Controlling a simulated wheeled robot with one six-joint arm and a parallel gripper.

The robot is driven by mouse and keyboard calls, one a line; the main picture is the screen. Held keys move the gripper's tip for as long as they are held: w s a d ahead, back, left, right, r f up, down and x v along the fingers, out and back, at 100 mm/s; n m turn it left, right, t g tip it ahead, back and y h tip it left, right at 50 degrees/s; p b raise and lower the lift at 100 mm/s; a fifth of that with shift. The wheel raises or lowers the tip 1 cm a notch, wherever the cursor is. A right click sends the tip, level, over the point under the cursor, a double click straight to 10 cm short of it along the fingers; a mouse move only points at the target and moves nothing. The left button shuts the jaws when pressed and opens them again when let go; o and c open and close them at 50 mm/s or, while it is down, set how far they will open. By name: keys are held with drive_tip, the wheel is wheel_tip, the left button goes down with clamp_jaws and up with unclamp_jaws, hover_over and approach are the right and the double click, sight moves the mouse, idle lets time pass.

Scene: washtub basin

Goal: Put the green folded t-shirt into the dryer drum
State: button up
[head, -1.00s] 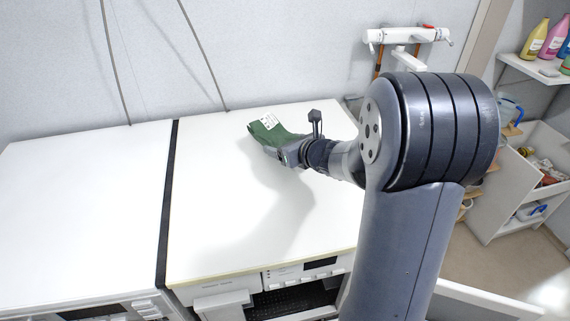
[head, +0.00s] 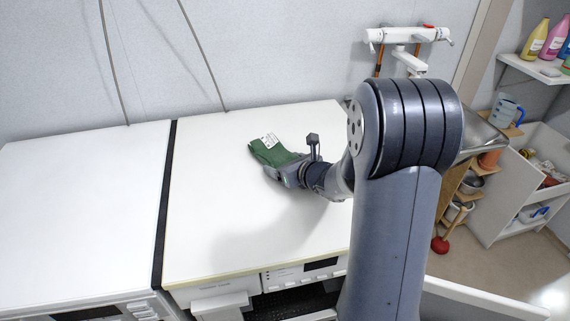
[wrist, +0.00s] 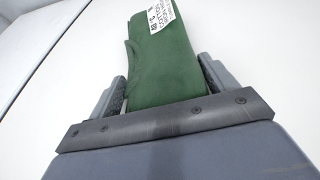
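The green folded t-shirt (head: 272,153) with a white printed label is held by my gripper (head: 283,165) over the white top of the right-hand machine (head: 225,215). In the wrist view the t-shirt (wrist: 160,65) lies between the two fingers of my gripper (wrist: 163,80), which close on it from both sides. A shadow on the top, apart from the t-shirt, suggests it is raised. A dark opening (head: 290,303) shows at the lower front of the right-hand machine. I cannot see a drum inside.
A second white machine (head: 80,215) stands at the left, past a dark gap. A wall tap (head: 408,36) is at the back right above a metal sink (head: 485,138). Bottles stand on a shelf (head: 540,68). A red plunger (head: 440,243) stands on the floor at the right.

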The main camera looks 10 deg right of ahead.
drive_tip(key=o, duration=0.4)
drive_tip(key=shift+c, duration=0.2)
drive_tip(key=shift+r, duration=0.1)
